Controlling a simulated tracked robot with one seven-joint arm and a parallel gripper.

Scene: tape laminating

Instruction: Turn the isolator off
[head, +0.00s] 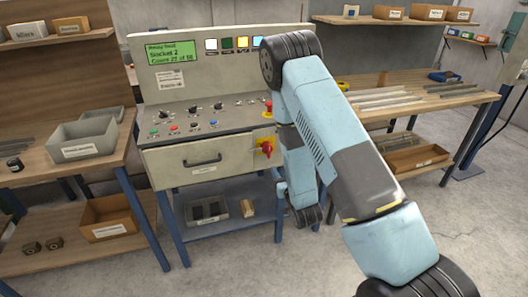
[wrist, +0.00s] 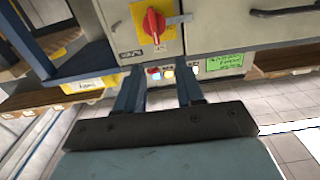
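The isolator is a red rotary handle (head: 266,147) on a yellow plate, on the right of the grey cabinet front beside the drawer. It also shows in the wrist view (wrist: 154,22), at the top, with its red grip running roughly up and down the picture and a grey tab at its side. My gripper (wrist: 160,76) is open and empty, its two dark fingers apart. The isolator lies beyond the fingertips, nearly in line with the gap, and no contact shows. In the head view my arm hides the gripper.
The drawer handle (head: 203,160) is next to the isolator. A red knob (head: 268,109) sits above it on the console, among several switches and buttons. A green display (head: 171,52) stands behind. Side tables with a grey bin (head: 84,139) and strips (head: 380,98) flank the cabinet.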

